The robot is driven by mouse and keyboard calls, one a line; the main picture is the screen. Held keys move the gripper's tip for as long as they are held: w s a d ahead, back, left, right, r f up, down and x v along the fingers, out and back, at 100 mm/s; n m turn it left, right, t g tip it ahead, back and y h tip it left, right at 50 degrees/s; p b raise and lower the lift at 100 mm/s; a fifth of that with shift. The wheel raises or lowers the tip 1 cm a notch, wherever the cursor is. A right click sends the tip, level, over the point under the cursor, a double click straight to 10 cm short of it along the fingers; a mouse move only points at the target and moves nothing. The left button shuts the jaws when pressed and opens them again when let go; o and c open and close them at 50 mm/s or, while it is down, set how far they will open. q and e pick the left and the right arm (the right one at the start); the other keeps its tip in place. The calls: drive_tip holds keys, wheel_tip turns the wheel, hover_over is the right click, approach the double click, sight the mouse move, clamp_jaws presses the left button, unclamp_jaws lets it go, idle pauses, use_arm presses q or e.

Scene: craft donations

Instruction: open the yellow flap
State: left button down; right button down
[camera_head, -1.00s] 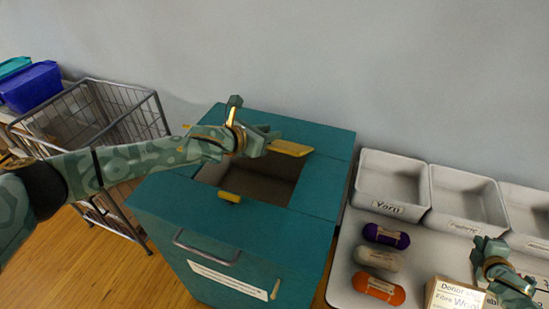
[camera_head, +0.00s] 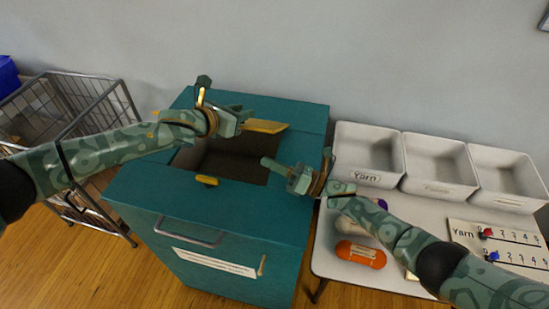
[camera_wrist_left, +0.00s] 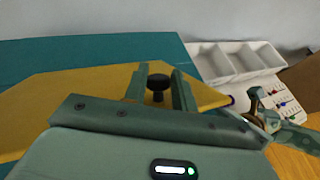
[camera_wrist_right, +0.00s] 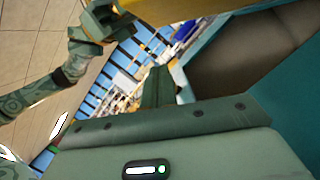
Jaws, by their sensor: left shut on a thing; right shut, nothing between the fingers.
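The yellow flap (camera_head: 265,127) stands raised at the back of the opening in the teal donation box (camera_head: 150,195). It fills much of the left wrist view (camera_wrist_left: 85,95) and crosses the top of the right wrist view (camera_wrist_right: 180,10). My left gripper (camera_head: 243,117) is shut on the flap's black knob (camera_wrist_left: 158,82). The dark opening (camera_head: 228,163) is uncovered and shows in the right wrist view (camera_wrist_right: 245,55). A small yellow piece (camera_head: 207,180) sits on its front rim. My right gripper (camera_head: 268,163) is shut and empty by the opening's right edge.
Labelled grey trays (camera_head: 435,165) stand on a white table at the right. An orange yarn bundle (camera_head: 360,254) lies there, others partly hidden by my right arm. A counting board (camera_head: 500,245) is at the table's right. A wire cart (camera_head: 60,120) stands left of the box.

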use_arm(q)
drive_tip(key=shift+w+a+f, duration=0.1)
drive_tip(key=shift+a+f, duration=0.05)
drive_tip(key=shift+a, duration=0.05)
use_arm(e)
drive_tip(key=w+a+r, duration=0.4)
drive_tip(key=w+a, duration=0.1)
drive_tip(key=shift+w+a+r, duration=0.25)
